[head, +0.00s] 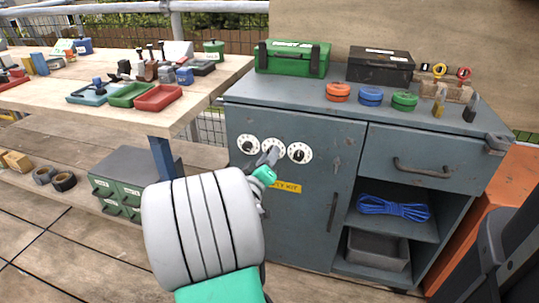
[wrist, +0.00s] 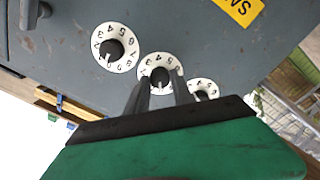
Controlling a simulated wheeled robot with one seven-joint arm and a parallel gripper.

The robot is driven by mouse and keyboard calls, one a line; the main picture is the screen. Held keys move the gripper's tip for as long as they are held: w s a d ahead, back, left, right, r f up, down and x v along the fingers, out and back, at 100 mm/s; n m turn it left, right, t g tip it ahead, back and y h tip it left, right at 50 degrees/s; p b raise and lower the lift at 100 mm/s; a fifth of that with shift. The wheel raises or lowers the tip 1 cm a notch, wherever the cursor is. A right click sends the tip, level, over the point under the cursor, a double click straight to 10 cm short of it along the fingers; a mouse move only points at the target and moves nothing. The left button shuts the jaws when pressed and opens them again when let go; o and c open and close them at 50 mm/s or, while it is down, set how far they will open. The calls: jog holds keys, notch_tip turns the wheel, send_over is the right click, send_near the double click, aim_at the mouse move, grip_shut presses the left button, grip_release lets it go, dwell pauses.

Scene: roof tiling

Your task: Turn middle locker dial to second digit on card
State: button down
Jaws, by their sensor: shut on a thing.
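The grey locker (head: 345,150) has three white numbered dials with dark knobs in a row on its door. The left dial (head: 248,144) and right dial (head: 300,153) are clear of my gripper in the head view. My gripper (head: 270,160) is at the middle dial (head: 275,148) and partly covers it. In the wrist view my gripper (wrist: 160,78) has one finger on each side of the middle dial's dark knob (wrist: 159,74), shut on it. The middle dial's lower digits are hidden. I cannot identify the digit card in either view.
A yellow label (head: 286,188) sits below the dials, with a door handle (head: 332,212) to its right. A green box (head: 292,57), a dark case (head: 380,65) and coloured rolls stand on the locker top. A workbench (head: 205,88) with trays stands at left.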

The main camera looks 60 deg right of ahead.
dwell(0.4)
jog(key=c, duration=1.1)
grip_release()
jog(key=s+a, duration=0.1)
jog(key=a, duration=0.6)
jog(key=shift+a, duration=0.35)
